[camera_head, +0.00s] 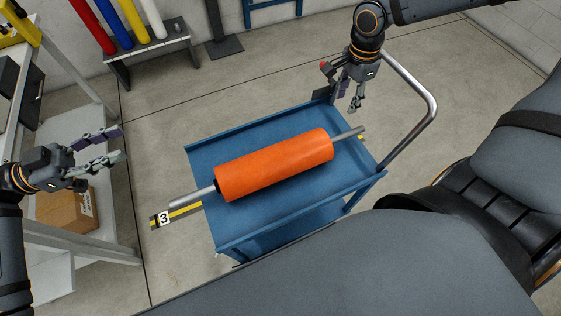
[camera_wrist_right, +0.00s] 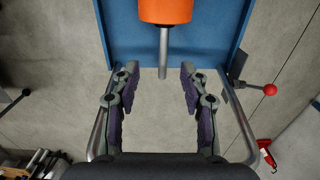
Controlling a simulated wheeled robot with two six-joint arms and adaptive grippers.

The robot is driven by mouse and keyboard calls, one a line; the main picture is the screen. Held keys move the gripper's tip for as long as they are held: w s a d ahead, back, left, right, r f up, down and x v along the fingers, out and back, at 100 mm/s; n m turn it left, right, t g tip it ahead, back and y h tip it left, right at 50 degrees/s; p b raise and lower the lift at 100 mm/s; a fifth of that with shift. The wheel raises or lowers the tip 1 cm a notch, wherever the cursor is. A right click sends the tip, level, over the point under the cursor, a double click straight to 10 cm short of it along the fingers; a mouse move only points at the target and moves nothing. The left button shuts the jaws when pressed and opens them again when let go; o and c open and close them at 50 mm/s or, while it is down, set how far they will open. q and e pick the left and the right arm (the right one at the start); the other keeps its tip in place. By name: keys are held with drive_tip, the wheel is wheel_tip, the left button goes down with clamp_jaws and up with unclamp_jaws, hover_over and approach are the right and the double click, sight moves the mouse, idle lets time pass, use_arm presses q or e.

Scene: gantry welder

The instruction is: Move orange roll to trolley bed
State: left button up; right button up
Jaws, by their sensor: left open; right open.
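The orange roll (camera_head: 274,164) lies on the blue trolley bed (camera_head: 222,150), slanted across it. Its grey shaft ends stick out on both sides, and the left end reaches past the bed's edge. My left gripper (camera_head: 122,144) is open and empty, left of the trolley and apart from the roll. My right gripper (camera_head: 345,101) is open and empty above the trolley's handle end, near the right shaft end. In the right wrist view the open fingers of my right gripper (camera_wrist_right: 159,85) stand either side of the tip of the shaft (camera_wrist_right: 163,55), apart from it. The roll (camera_wrist_right: 166,10) is partly cut off there.
The trolley's metal handle (camera_head: 430,105) rises at the right. A white shelf (camera_head: 60,205) with a cardboard box (camera_head: 68,209) stands at the left. Red, blue, yellow and white rolls stand on a rack (camera_head: 150,50) at the back. Floor around the trolley is clear.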

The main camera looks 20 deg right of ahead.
wheel_tip(320, 180, up, 11)
drive_tip(key=shift+f, duration=0.1)
idle(0.6)
